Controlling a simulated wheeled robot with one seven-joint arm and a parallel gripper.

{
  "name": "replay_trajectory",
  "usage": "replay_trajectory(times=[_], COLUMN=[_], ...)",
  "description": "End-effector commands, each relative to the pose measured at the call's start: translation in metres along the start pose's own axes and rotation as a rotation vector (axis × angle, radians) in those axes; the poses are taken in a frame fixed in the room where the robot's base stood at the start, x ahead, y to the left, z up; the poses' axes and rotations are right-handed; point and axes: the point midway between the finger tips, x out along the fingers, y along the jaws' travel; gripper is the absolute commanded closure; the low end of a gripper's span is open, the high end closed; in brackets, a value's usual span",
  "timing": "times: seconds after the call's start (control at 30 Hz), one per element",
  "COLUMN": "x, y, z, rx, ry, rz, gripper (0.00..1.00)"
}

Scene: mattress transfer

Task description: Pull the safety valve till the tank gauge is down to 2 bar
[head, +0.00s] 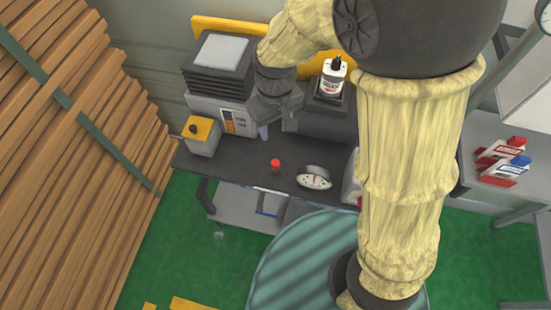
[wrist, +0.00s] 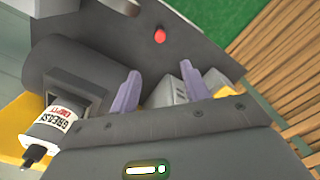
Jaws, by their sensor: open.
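The safety valve's red knob (head: 275,163) stands on a short dark stem on the dark bench. It also shows in the wrist view (wrist: 160,36), ahead of the fingers. The tank gauge (head: 314,178) is a white round dial with a red mark, right of the knob; its reading is too small to tell. The dark rounded tank (head: 318,121) lies behind them and shows at left in the wrist view (wrist: 62,72). My gripper (head: 277,131) is behind and above the knob, apart from it. In the wrist view its two purple-grey fingers (wrist: 163,82) are spread and empty.
A white grease bottle (head: 332,77) with a black cap stands right of my gripper. A grey machine (head: 225,113) and a yellow-topped box (head: 202,136) stand at left on the bench (head: 238,163). Stacked planks (head: 60,130) fill the left side. The bench around the knob is clear.

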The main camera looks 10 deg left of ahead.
Motion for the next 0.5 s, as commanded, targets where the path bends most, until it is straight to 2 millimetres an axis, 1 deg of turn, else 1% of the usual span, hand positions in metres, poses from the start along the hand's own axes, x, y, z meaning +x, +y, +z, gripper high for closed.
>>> replay_trajectory(times=[0.17, 0.27, 0.5], x=[0.01, 0.023, 0.062], y=[0.0, 0.0, 0.0], z=[0.001, 0.001, 0.002], rx=[0.0, 0.001, 0.002], ry=[-0.003, -0.006, -0.006], rz=[0.0, 0.0, 0.0], gripper=[0.54, 0.54, 0.54])
